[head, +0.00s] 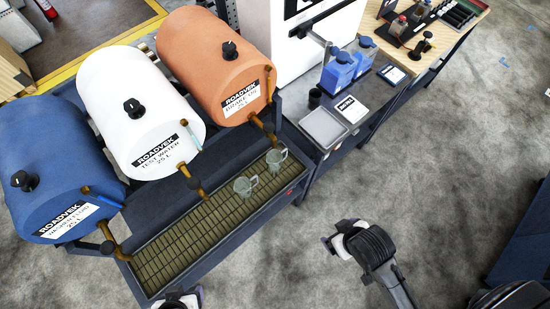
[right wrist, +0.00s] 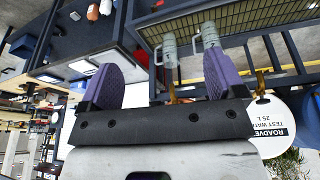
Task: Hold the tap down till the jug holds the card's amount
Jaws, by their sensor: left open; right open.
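Three drums each have a brass tap with a dark end over a slatted drip tray (head: 160,262). They are blue washer fluid (head: 45,160), white test water (head: 135,105) with its tap (head: 193,182), and orange (head: 210,65) with its tap (head: 268,132). Two clear jugs (head: 243,186) (head: 277,158) stand on the tray; I cannot tell their contents. A white card (head: 351,108) lies on the side table, too small to read. My left gripper (head: 179,299) is open, cut off at the bottom edge. My right gripper (head: 340,238) is open over the floor, apart from the jugs; its fingers (right wrist: 160,82) are empty.
A grey shallow tray (head: 323,128), two blue containers (head: 338,73) and a dark cup (head: 314,98) stand on the side table. A wooden bench (head: 455,42) with small items lies beyond. The floor in front of the trolley is clear.

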